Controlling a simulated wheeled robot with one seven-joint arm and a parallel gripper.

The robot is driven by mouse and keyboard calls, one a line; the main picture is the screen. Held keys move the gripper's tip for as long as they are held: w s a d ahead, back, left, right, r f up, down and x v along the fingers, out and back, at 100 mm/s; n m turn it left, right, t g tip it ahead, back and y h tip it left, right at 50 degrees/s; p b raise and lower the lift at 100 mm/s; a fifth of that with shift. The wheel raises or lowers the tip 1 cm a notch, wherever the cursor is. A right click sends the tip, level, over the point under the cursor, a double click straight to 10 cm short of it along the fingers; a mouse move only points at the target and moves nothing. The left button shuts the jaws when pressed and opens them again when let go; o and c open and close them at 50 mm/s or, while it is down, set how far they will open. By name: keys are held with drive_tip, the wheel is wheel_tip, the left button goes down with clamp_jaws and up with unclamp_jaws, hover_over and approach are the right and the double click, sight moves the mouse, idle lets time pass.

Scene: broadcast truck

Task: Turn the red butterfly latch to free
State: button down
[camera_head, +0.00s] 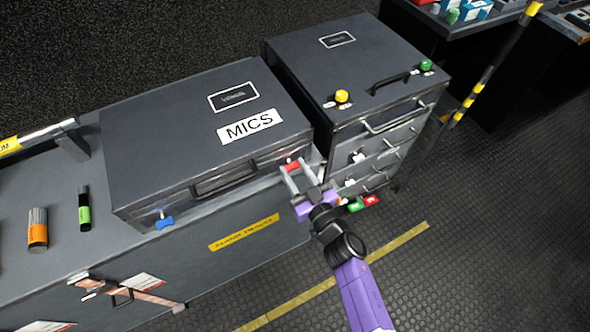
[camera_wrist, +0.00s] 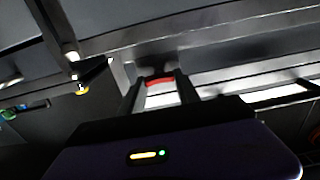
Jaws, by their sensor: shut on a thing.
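The red butterfly latch (camera_head: 291,165) is on the front right of the dark MICS case (camera_head: 180,130). In the wrist view the red latch (camera_wrist: 160,82) shows between my two fingertips. My gripper (camera_head: 296,172) reaches it from the front and is shut on it, with a finger at each side. The fingers hide part of the latch, and I cannot tell its exact angle. In the wrist view my gripper (camera_wrist: 160,92) points straight at the case front.
A blue latch (camera_head: 165,223) sits at the case's front left, with a black handle (camera_head: 223,179) between the latches. A drawer cabinet (camera_head: 350,75) stands close on the right. The floor at right is clear.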

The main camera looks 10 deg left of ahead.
drive_tip(key=shift+n, duration=0.3)
drive_tip(key=n+b, duration=0.1)
drive_tip(key=n, duration=0.7)
drive_tip(key=shift+s+f+b, duration=0.1)
drive_tip(key=shift+f+b, duration=0.05)
drive_tip(key=shift+b, duration=0.25)
drive_tip(key=n+b, duration=0.1)
drive_tip(key=n, duration=0.3)
drive_tip(key=shift+a+n, duration=0.1)
drive_tip(key=shift+n, duration=0.2)
drive_tip(key=shift+f+n+b, duration=0.1)
drive_tip(key=shift+n+b, duration=0.4)
drive_tip(key=shift+n, duration=1.1)
drive_tip(key=c, duration=0.9)
unclamp_jaws()
